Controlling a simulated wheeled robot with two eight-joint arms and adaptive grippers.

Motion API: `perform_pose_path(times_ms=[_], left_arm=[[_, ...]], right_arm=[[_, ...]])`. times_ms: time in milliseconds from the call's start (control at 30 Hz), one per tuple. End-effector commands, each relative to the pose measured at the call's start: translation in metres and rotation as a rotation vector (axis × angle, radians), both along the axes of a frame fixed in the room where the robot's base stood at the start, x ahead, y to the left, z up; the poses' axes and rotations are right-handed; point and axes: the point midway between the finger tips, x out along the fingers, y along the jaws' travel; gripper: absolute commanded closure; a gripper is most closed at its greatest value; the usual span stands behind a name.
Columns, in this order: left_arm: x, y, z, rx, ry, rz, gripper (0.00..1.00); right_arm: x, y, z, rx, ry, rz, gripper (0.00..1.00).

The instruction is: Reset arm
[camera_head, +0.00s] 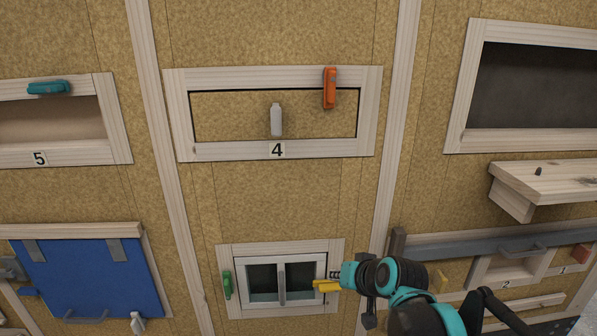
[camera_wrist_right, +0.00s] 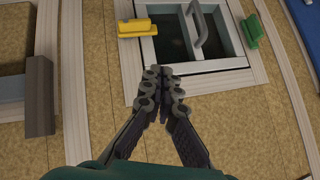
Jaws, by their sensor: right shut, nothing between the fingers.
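My right gripper (camera_head: 335,276) reaches in from the lower right, beside the small window (camera_head: 264,280) with the grey handle (camera_head: 282,281). In the right wrist view my right gripper (camera_wrist_right: 164,71) has its fingertips together with nothing between them. They lie in front of the window's pale frame edge; I cannot tell whether they touch it. A yellow latch (camera_head: 325,286) is at the window's right side, close to the fingertips; in the wrist view the yellow latch (camera_wrist_right: 139,27) is apart from them. A green latch (camera_head: 227,285) is on the left side. My left gripper is not in view.
Above is panel 4 (camera_head: 230,115) with an orange latch (camera_head: 329,88) and a white handle (camera_head: 276,119). A blue panel (camera_head: 88,278) is lower left. A wooden shelf (camera_head: 555,180) juts out at right, above a grey bar (camera_head: 455,247). The wall between the panels is clear.

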Motion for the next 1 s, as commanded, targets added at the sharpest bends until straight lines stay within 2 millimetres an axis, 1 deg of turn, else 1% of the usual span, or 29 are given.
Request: perform_pose_path(times_ms=[33,67,100,167,200,267,300,367,400,467,500,600,700,800,900,1000], left_arm=[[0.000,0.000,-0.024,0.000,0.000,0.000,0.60],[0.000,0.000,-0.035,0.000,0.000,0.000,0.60],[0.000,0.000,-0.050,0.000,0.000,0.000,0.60],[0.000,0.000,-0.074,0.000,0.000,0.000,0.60],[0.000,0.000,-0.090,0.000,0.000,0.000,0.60],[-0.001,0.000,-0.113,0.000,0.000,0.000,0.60],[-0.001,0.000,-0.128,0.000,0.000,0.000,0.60],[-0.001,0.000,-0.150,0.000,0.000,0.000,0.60],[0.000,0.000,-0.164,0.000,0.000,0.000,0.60],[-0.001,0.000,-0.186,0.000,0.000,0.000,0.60],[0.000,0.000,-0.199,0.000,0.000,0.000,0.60],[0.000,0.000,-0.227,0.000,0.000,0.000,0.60],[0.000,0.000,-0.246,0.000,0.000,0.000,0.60],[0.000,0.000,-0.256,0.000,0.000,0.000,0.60],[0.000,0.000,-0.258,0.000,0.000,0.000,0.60],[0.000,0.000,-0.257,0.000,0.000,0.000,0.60]], right_arm=[[-0.010,-0.002,-0.027,-0.013,0.007,0.001,1.00],[-0.017,-0.003,-0.041,-0.025,0.011,0.002,1.00],[-0.028,-0.006,-0.060,-0.041,0.020,0.004,1.00],[-0.045,-0.010,-0.092,-0.069,0.032,0.005,1.00],[-0.056,-0.014,-0.114,-0.090,0.040,0.005,1.00],[-0.073,-0.018,-0.145,-0.119,0.054,0.005,1.00],[-0.085,-0.022,-0.166,-0.138,0.063,0.005,1.00],[-0.101,-0.027,-0.197,-0.167,0.075,0.005,1.00],[-0.112,-0.030,-0.218,-0.187,0.084,0.005,1.00],[-0.128,-0.036,-0.250,-0.216,0.097,0.004,1.00],[-0.137,-0.040,-0.269,-0.235,0.104,0.003,1.00],[-0.159,-0.048,-0.313,-0.276,0.123,0.001,1.00],[-0.174,-0.054,-0.343,-0.308,0.136,-0.002,1.00],[-0.183,-0.058,-0.360,-0.327,0.145,-0.005,1.00],[-0.187,-0.060,-0.365,-0.336,0.149,-0.005,1.00],[-0.187,-0.061,-0.364,-0.339,0.150,-0.006,1.00]])
